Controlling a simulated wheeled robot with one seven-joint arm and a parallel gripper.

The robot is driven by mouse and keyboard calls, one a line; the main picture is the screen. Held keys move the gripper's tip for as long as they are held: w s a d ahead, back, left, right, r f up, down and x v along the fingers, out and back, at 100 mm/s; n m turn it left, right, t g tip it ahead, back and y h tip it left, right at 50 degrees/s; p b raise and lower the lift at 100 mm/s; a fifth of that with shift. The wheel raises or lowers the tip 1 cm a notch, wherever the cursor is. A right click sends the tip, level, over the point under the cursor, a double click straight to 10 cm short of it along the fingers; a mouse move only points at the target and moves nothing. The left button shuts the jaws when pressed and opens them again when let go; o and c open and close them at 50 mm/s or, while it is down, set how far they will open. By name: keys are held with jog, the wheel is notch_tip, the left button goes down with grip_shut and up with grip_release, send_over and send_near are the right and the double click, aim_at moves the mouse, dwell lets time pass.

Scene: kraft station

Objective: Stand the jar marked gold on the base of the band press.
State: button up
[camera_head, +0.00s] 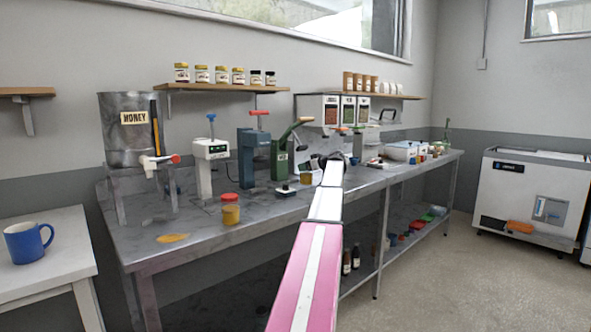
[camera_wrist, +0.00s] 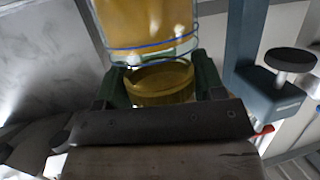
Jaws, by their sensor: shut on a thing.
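My gripper (camera_wrist: 160,92) is shut on a jar (camera_wrist: 150,30) with amber contents and a gold lid (camera_wrist: 160,82). Its green fingers sit on both sides of the lid. Blue lines run around the glass, and no marking is readable. In the head view, the held jar (camera_head: 305,178) shows just left of my arm's end, near the presses. A blue-grey press (camera_head: 255,152) with a red handle, a green lever press (camera_head: 281,166) and a white machine (camera_head: 208,160) stand on the bench. I cannot tell by label which is the band press.
A red-lidded jar (camera_head: 230,213) and an amber puddle (camera_head: 172,238) are on the steel bench (camera_head: 200,265) at the front left. A honey tank (camera_head: 128,140) stands behind. In the wrist view, a blue-grey machine with a dark knob (camera_wrist: 290,60) is close at right.

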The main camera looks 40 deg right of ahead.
jog(key=shift+w+a, duration=0.2)
jog(key=shift+w, duration=0.5)
jog(key=shift+w+a, duration=0.15)
jog(key=shift+w, duration=0.55)
jog(key=x, duration=0.4)
jog(key=shift+r, duration=0.15)
jog(key=shift+f, duration=0.3)
grip_shut()
jog(key=o, duration=1.5)
grip_release()
jog(key=v, duration=1.2)
jog(key=shift+s, duration=0.1)
